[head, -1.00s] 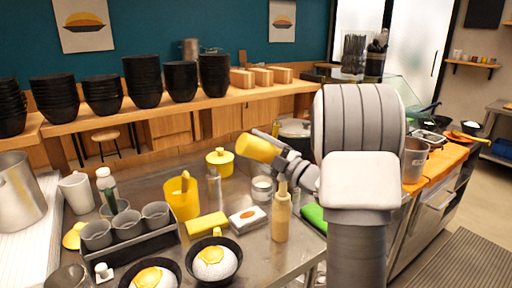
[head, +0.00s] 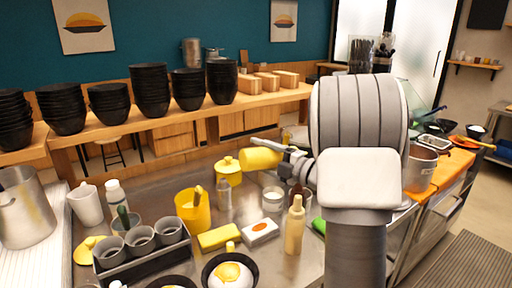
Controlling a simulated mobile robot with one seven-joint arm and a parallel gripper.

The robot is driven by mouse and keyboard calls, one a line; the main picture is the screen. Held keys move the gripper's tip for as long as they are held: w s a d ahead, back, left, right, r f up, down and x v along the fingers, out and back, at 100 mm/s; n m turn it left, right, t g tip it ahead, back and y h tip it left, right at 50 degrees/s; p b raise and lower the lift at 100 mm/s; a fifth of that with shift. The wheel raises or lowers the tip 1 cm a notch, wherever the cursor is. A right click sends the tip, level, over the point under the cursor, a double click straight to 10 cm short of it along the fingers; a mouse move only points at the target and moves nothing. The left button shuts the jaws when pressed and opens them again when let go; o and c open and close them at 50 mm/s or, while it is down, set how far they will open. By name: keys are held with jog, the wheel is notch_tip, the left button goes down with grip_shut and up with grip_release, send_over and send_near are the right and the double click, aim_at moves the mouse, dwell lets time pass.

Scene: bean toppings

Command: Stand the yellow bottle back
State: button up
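The yellow bottle (head: 261,158) is held in the air above the steel counter, lying nearly level. My gripper (head: 282,150) is at its right end, and its fingers appear closed around it; the grip is partly hidden by the bottle and my arm. A pale yellow-tan squeeze bottle (head: 294,229) stands upright on the counter below my gripper.
A yellow container (head: 193,214), a yellow block (head: 218,237), a white box (head: 260,232) and a glass (head: 272,200) crowd the counter below. A grey cup caddy (head: 145,262) and black bowls (head: 229,272) are at front left. Black bowl stacks (head: 187,90) line the back shelf.

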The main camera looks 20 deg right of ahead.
jog(key=shift+s+d+r+n+g+h+p, duration=0.1)
jog(key=shift+s+r+n+g+h+p, duration=0.2)
jog(key=shift+r+n+p, duration=0.3)
jog(key=shift+s+d+r+n+g+h+p, duration=0.1)
jog(key=shift+s+r+n+g+h+p, duration=0.1)
jog(key=shift+s+r+n+p, duration=0.3)
jog(key=shift+a+n+g+p, duration=0.1)
jog(key=shift+n+g+p, duration=0.2)
jog(key=shift+n+p, duration=0.3)
jog(key=n+h+p, duration=0.1)
jog(key=n, duration=0.1)
jog(key=n+g+h+p, duration=0.1)
jog(key=n+h, duration=0.1)
jog(key=shift+f, duration=0.2)
jog(key=shift+f+n+g+h+b, duration=0.4)
jog(key=shift+n+h+b, duration=0.4)
jog(key=shift+n+b, duration=0.15)
jog(key=n+h+b, duration=0.2)
jog(key=b, duration=0.1)
jog(key=shift+n, duration=0.35)
jog(key=shift+r+n+h+b, duration=0.2)
jog(key=shift+n+h+b, duration=0.4)
jog(key=shift+h+b, duration=0.25)
jog(key=shift+f, duration=0.1)
